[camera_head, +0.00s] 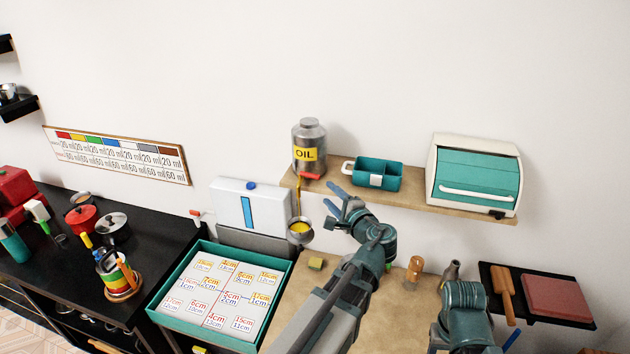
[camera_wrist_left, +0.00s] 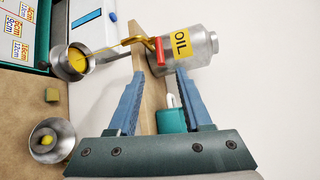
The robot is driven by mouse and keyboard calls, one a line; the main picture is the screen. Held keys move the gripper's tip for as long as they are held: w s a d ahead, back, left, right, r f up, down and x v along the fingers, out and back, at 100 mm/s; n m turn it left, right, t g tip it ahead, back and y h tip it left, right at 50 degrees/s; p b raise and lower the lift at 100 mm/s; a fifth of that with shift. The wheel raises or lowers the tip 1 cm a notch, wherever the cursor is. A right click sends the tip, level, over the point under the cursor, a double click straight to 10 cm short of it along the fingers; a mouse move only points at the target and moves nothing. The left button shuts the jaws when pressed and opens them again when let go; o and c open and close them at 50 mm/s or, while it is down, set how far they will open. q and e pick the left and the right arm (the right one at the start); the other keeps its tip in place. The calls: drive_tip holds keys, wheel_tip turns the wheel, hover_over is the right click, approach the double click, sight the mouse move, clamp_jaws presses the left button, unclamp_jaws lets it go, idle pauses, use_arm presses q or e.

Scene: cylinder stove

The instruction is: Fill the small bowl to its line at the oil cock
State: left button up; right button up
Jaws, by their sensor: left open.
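The silver oil can (camera_head: 309,148) with a yellow OIL label stands on the wall shelf. Its red cock lever (camera_head: 310,176) also shows in the left wrist view (camera_wrist_left: 160,51). A thin yellow stream runs from the spout into the small metal bowl (camera_head: 300,238) below, also in the left wrist view (camera_wrist_left: 77,74). Yellow oil lies inside; I cannot make out the line. My left gripper (camera_head: 333,201) is open and empty, right of the bowl and below the shelf; its blue fingers point toward the can.
A teal caddy (camera_head: 378,174) and a teal-fronted box (camera_head: 475,175) share the shelf (camera_head: 420,204). A second metal bowl (camera_wrist_left: 66,148) with a yellow item inside shows in the wrist view. A yellowish block (camera_head: 316,263) sits on the counter near a teal-rimmed tray (camera_head: 157,310).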

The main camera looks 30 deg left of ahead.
sight(314, 178)
use_arm(q)
drive_tip(key=shift+t, duration=0.3)
drive_tip(key=b+x, duration=0.1)
drive_tip(key=x, duration=1.2)
drive_tip(key=shift+w+a+f+b, duration=0.1)
drive_tip(key=shift+w+f+b, duration=0.2)
drive_tip(key=shift+b, duration=0.1)
drive_tip(key=shift+c, duration=0.3)
clamp_jaws()
